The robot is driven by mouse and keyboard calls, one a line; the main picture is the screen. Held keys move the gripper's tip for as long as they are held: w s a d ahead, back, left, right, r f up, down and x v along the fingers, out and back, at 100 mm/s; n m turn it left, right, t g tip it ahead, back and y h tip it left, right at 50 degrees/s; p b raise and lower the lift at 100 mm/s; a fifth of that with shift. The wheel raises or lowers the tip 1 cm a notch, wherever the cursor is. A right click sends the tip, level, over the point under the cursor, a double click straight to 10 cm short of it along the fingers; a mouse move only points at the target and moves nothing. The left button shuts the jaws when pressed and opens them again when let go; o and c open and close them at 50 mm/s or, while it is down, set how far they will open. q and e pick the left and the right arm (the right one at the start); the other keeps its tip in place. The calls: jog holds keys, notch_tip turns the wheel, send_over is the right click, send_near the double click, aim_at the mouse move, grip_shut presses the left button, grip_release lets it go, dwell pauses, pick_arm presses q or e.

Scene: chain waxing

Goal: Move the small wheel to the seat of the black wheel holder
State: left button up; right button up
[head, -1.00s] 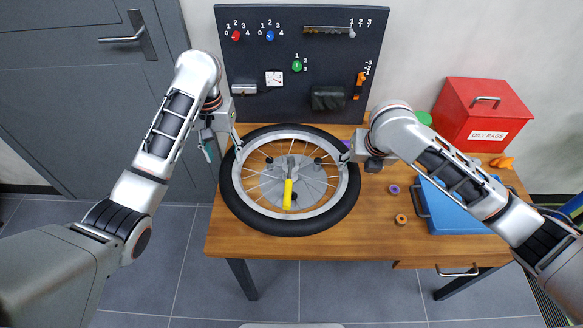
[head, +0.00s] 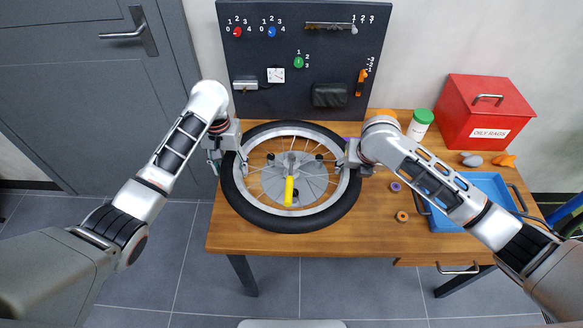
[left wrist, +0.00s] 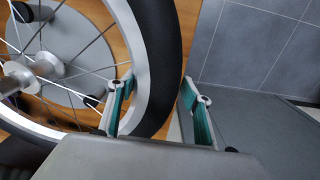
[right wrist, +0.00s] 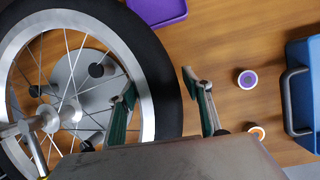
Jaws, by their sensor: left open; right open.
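No separate black wheel holder can be made out. My left gripper (head: 238,160) is open at the wheel's left side. In the left wrist view its fingers (left wrist: 157,92) straddle the rim and tyre, one inside and one outside. My right gripper (head: 345,160) is open at the right side. In the right wrist view its fingers (right wrist: 160,88) likewise straddle the tyre. Contact cannot be told.
To the right are purple (head: 395,187) and orange (head: 402,216) rolls, a blue tray (head: 447,222), a green-capped bottle (head: 420,124) and a red box (head: 485,112). A dark pegboard (head: 290,97) stands behind.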

pick_arm(q)
grip_shut()
pick_arm(e)
grip_shut()
pick_arm(q)
jog(key=shift+r, duration=0.1)
pick_arm(e)
jog(key=shift+r, duration=0.15)
